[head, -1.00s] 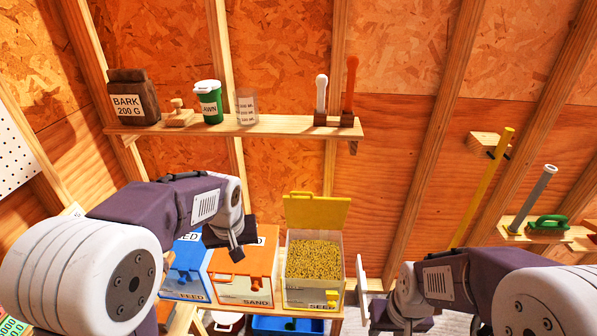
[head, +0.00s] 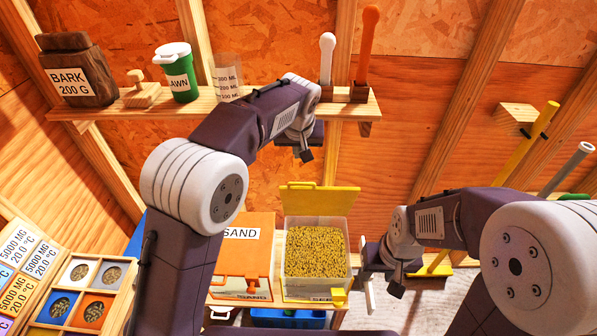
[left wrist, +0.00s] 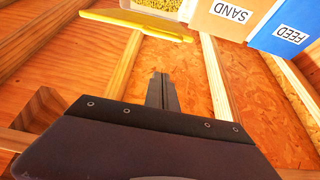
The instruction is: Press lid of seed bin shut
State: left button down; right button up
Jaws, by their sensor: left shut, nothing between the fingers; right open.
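The seed bin (head: 316,222) is a pale box full of yellow seed (head: 315,252) at the right end of the row of bins. Its yellow lid (head: 322,201) stands open, raised at the back edge. The lid also shows in the left wrist view (left wrist: 140,24), edge toward the camera. My left gripper (head: 306,156) is shut and empty, above the raised lid and apart from it; its closed fingers show in the left wrist view (left wrist: 160,76). My right gripper (head: 367,275) is open, low and just right of the seed bin.
An orange sand bin (head: 242,255) stands left of the seed bin, and a blue feed bin (left wrist: 290,35) beyond it. Above, a wall shelf (head: 150,112) holds a bark jar (head: 78,75), a green tub (head: 178,75) and other items. A sample tray (head: 85,290) is at lower left.

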pick_arm(q)
send_over(298, 187)
jog(key=w, duration=0.4)
notch_tip(298, 187, down, 9)
jog(key=s, duration=0.3)
jog(key=shift+s+f+b, duration=0.1)
jog(key=shift+f+b, duration=0.2)
jog(key=shift+b, duration=0.1)
jog(key=shift+s, duration=0.5)
jog(key=shift+w, duration=0.1)
